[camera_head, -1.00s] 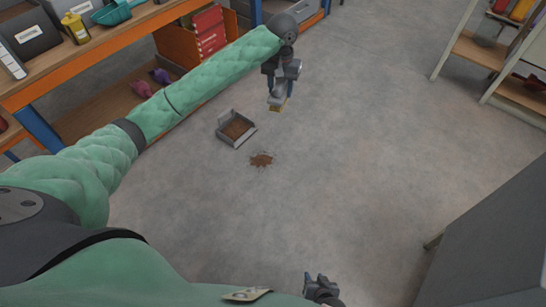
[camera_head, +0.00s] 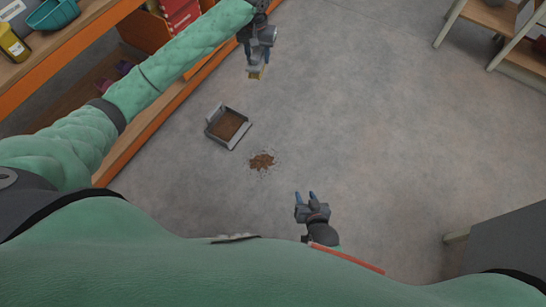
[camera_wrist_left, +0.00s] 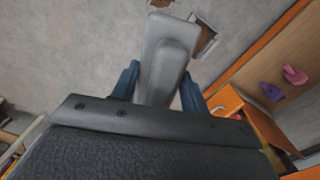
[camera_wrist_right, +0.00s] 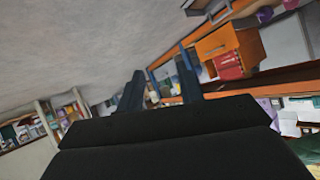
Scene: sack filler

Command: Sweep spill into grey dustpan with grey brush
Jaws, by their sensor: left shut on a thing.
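The brown spill (camera_head: 262,162) lies on the grey floor. The grey dustpan (camera_head: 228,127) rests on the floor just up and left of it, with brown material in its tray. My left gripper (camera_head: 258,60) is shut on the grey brush (camera_head: 256,70), above the floor beyond the dustpan. In the left wrist view the brush (camera_wrist_left: 165,58) sits between the fingers, with part of the dustpan (camera_wrist_left: 205,40) and the spill (camera_wrist_left: 188,4) past it. My right gripper (camera_head: 306,199) is empty, its two fingers apart, right of and below the spill; they also show apart in its wrist view (camera_wrist_right: 160,88).
An orange-edged shelf (camera_head: 75,45) with a teal container (camera_head: 52,14) and a yellow bottle (camera_head: 12,42) runs along the left. A shelf unit (camera_head: 500,25) stands at the upper right and a grey cabinet (camera_head: 505,240) at the lower right. The floor between is clear.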

